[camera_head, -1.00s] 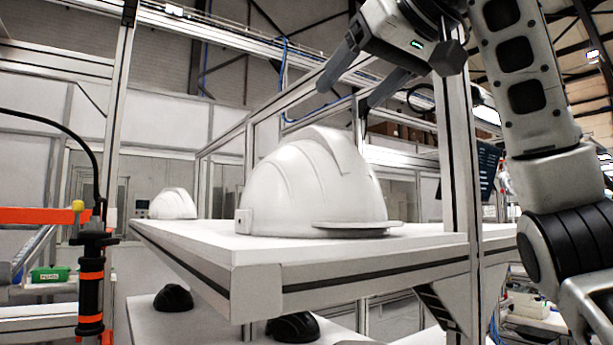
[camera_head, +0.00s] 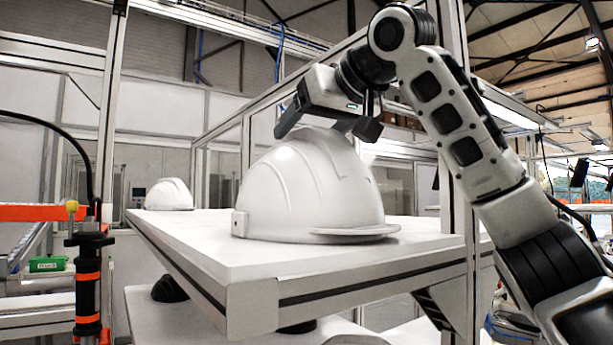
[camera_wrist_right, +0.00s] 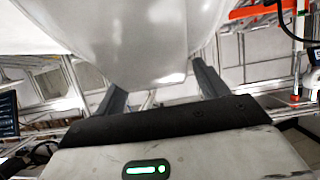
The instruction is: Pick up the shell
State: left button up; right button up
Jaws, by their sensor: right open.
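A large white helmet shell (camera_head: 305,190) sits upright on the white shelf (camera_head: 225,250), with its brim toward the right. My right gripper (camera_head: 312,130) is open at the top of this shell, its fingers pointing down around the crown. In the right wrist view the shell (camera_wrist_right: 150,45) fills the upper middle, and the open fingers of my right gripper (camera_wrist_right: 160,90) show to either side of its lower edge. I cannot tell whether they touch it. A second white shell (camera_head: 169,195) sits farther back on the left of the shelf. My left gripper is not in view.
A metal frame post (camera_head: 455,130) stands just right of the large shell, near my right arm. Dark rounded objects, one of them at the left (camera_head: 169,289), lie on a lower shelf. A black and orange tool (camera_head: 88,290) hangs at the left.

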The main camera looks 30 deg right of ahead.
jog(key=shift+c, duration=0.3)
grip_shut()
jog(key=shift+r, duration=0.15)
